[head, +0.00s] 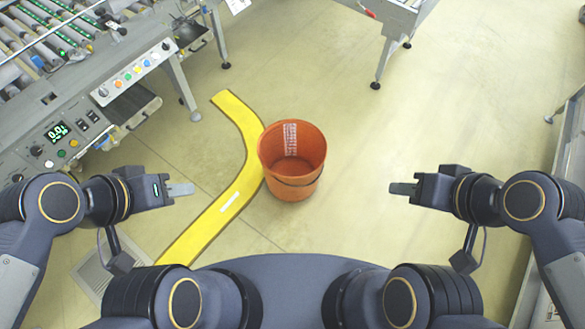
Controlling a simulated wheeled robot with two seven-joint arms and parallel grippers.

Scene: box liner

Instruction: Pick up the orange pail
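The orange pail (293,160) stands upright on the floor near the middle of the head view, with its open top facing up. It looks empty inside, has a pale printed patch on its inner wall, and a dark handle hangs across its near side. My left gripper (182,190) is to the left of the pail, apart from it. My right gripper (402,188) is to the right of the pail, also apart from it. Both grippers point inward and appear to hold nothing. Their fingers overlap from this angle, so their opening is hidden.
A yellow floor stripe (236,180) curves past the pail's left side. A roller machine with a control panel (60,130) fills the upper left. A metal table (395,20) with legs stands at the top right. The floor around the pail is clear.

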